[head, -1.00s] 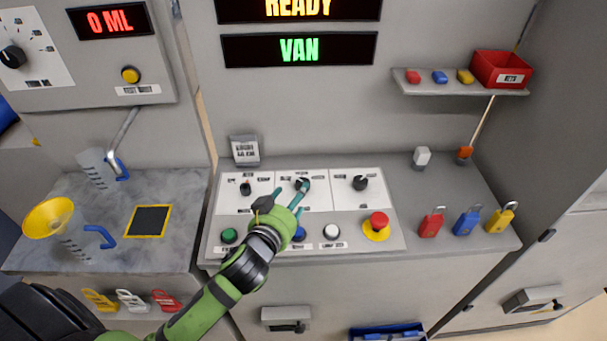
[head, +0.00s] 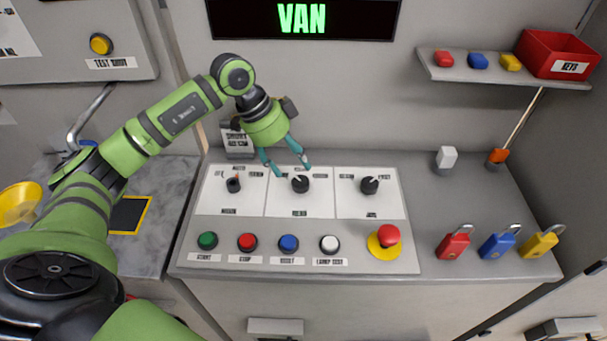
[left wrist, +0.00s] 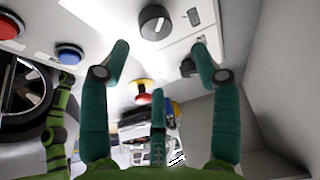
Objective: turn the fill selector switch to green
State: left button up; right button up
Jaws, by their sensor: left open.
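Three black rotary switches sit on white plates on the console: a left one (head: 233,185), a middle one (head: 300,184) and a right one (head: 369,185). Their small labels are too blurred to tell which is the fill selector, and I make out no green mark beside them. My left gripper (head: 292,170) is open, its fingers pointing down just behind and above the middle switch. In the left wrist view a black knob (left wrist: 155,22) with a pale pointer line lies beyond the open fingers (left wrist: 161,45), apparently untouched. My right gripper is not in view.
Green (head: 207,240), red (head: 247,242), blue (head: 288,243) and white (head: 329,244) buttons line the front. A red emergency button (head: 387,236) stands right of them. Red, blue and yellow padlocks (head: 498,243) stand farther right. A display (head: 302,18) reads VAN.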

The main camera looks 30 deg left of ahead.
aim_at(301, 181)
pick_arm(q)
jog(key=shift+a+f+y+p, duration=0.3)
jog(key=shift+f, duration=0.25)
jog(key=p+x, duration=0.1)
jog(key=x, duration=0.3)
jog(key=shift+d+f, duration=0.2)
jog(key=shift+f, duration=0.15)
jog(key=shift+d+f, duration=0.15)
jog(key=shift+f, duration=0.35)
jog(key=shift+r, duration=0.1)
jog(key=c, duration=1.1)
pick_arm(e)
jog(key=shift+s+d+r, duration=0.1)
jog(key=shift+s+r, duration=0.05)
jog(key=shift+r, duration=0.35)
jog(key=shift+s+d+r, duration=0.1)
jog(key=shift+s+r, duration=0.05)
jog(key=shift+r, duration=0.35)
